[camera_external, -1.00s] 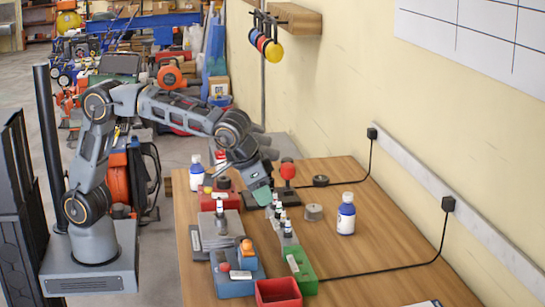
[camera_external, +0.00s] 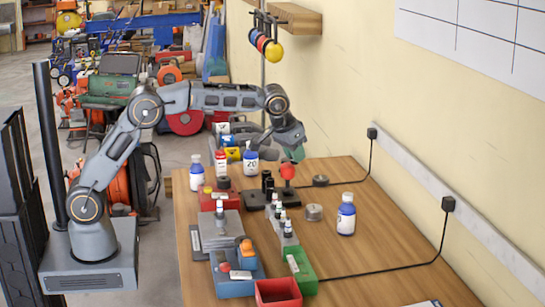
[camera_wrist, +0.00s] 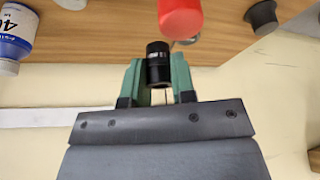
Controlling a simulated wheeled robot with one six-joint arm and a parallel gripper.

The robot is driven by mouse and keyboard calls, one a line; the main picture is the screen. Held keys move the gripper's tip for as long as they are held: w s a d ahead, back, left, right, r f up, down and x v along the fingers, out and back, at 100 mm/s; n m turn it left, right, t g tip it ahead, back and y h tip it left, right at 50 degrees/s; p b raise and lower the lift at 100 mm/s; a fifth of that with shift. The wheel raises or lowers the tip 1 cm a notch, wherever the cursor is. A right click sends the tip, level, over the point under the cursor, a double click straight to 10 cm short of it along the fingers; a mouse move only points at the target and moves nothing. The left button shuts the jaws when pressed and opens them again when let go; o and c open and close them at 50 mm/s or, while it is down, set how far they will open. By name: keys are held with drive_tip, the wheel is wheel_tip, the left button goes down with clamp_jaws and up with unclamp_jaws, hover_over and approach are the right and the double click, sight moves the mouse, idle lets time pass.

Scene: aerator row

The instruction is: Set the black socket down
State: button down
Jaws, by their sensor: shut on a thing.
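My gripper (camera_external: 293,153) is above the far end of the table, near the red-knobbed stand; one green finger shows in the external view. In the wrist view my green fingers (camera_wrist: 158,80) are shut on the black socket (camera_wrist: 158,62), a short dark cylinder that sticks out past the fingertips. I cannot make out the held socket in the external view. A black rack (camera_external: 255,200) with dark upright pieces (camera_external: 267,182) stands on the wooden table, left of the red-knobbed stand.
The red knob (camera_external: 287,171) is close to the held socket in the wrist view (camera_wrist: 180,18). A black ring (camera_external: 320,181), a grey ring (camera_external: 313,212) and a white-blue bottle (camera_external: 346,216) stand nearby. Green (camera_external: 301,270) and red bins (camera_external: 278,293) are nearer.

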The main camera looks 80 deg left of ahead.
sight(333, 195)
drive_tip(key=w+f+p, duration=0.1)
drive_tip(key=w+f, duration=0.1)
drive_tip(key=w, duration=0.1)
drive_tip(key=w+f+p, duration=0.1)
drive_tip(key=w+f, duration=0.1)
drive_tip(key=w, duration=0.1)
drive_tip(key=w+f+p, duration=0.1)
drive_tip(key=w+f, duration=0.1)
drive_tip(key=w, duration=0.1)
drive_tip(key=shift+w+a+f+p, duration=0.1)
drive_tip(key=shift+a+f+p, duration=0.1)
drive_tip(key=shift+a+p, duration=0.1)
drive_tip(key=shift+w+f+p, duration=0.85)
drive_tip(key=shift+f+p, duration=0.15)
drive_tip(key=shift+p, duration=0.05)
drive_tip(key=shift+f, duration=1.65)
drive_tip(key=shift+f, duration=0.1)
drive_tip(key=c, duration=1)
unclamp_jaws()
drive_tip(key=shift+f, duration=0.1)
drive_tip(key=shift+o, duration=0.3)
